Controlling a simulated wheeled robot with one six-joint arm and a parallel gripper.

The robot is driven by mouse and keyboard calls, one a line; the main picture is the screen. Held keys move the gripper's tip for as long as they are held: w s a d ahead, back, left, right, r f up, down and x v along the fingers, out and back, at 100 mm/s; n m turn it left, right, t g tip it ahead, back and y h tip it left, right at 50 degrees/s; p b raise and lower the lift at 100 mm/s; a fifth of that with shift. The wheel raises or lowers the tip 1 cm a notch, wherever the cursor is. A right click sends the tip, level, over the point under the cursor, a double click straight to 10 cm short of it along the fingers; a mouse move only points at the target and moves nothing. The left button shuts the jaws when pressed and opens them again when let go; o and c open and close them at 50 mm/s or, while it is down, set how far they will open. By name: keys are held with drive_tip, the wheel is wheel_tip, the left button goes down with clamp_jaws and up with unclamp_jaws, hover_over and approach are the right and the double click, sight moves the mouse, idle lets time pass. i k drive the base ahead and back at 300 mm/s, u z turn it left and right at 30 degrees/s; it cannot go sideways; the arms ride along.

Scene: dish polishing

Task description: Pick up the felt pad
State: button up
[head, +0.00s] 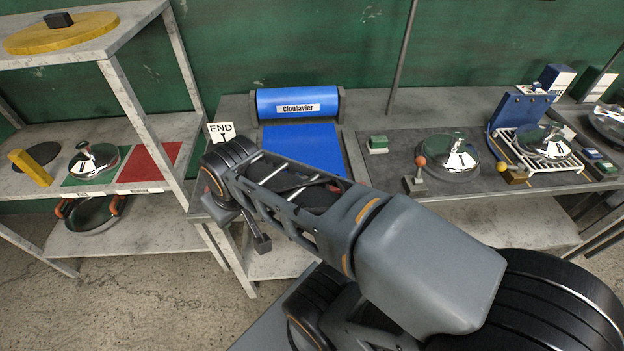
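No thing here is labelled as the felt pad, and I cannot tell for sure which one it is. A small green block with a pale base (377,145) sits on the dark bench mat, left of a shiny domed lid (447,157). A yellow disc with a black block on it (62,36) lies on the top left shelf. My arm reaches from the lower right to the left-hand end of the bench. The dark end of my gripper (262,243) hangs low before the bench's front edge, apart from these things. Its fingers are too unclear to read.
The left rack's middle shelf (190,128) holds a domed lid (94,161), a red mat (150,162), a dark disc and a yellow block. A blue roll (298,104) with a blue sheet and an END sign (221,132) stand on the bench. A rack with another lid (543,142) stands right.

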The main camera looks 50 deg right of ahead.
sight(376, 144)
drive_tip(key=k, duration=0.4)
drive_tip(key=z, duration=1.15)
drive_tip(key=i, duration=0.35)
drive_tip(key=u, duration=0.25)
